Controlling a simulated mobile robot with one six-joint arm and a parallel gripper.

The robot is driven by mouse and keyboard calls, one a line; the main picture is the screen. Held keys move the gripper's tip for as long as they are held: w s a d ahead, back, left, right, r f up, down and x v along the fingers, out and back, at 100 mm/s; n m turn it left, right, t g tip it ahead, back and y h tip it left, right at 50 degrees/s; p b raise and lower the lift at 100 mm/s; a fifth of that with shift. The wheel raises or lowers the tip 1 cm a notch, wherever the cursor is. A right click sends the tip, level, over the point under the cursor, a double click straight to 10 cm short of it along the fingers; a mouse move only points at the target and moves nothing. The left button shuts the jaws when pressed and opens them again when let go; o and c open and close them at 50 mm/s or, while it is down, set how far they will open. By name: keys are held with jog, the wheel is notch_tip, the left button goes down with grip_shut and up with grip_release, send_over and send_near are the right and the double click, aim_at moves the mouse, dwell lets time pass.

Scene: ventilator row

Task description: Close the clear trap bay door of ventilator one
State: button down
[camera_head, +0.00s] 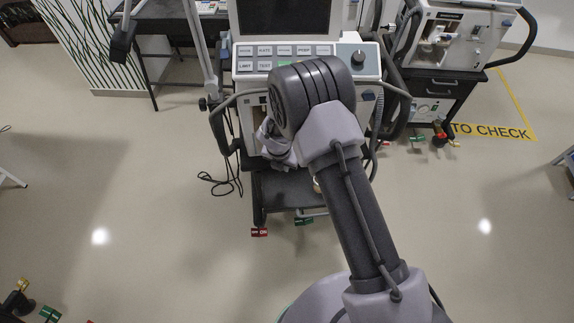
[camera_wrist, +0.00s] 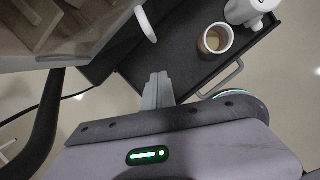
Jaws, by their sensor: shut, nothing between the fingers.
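A white ventilator (camera_head: 248,72) with a dark screen and a row of buttons stands straight ahead in the head view. My arm covers much of its lower front, so the trap bay and its door are mostly hidden there. In the wrist view, an open beige bay (camera_wrist: 72,18) shows at the upper left. A smoky, see-through panel edge seems to lie along it, but I cannot tell the door's angle clearly. A white handle-like piece (camera_wrist: 146,24) sticks out beside it. My gripper (camera_wrist: 158,78) is shut and empty, below this piece and apart from it.
A cup of brownish liquid (camera_wrist: 215,39) and a white container (camera_wrist: 246,9) stand on the dark shelf (camera_wrist: 190,72) beside my gripper. A dark curved rail (camera_wrist: 42,130) is at the left.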

jog(key=w, duration=0.1)
jog(key=w+d+f+b, duration=0.1)
jog(key=w, duration=0.1)
jog(key=w+f, duration=0.1)
jog(key=shift+w+d+f+b, duration=0.15)
jog(key=shift+d+f+b, duration=0.1)
jog(key=shift+d+b, duration=0.1)
jog(key=shift+w+d+p, duration=0.35)
jog(key=shift+w+p, duration=0.25)
jog(key=shift+w, duration=0.15)
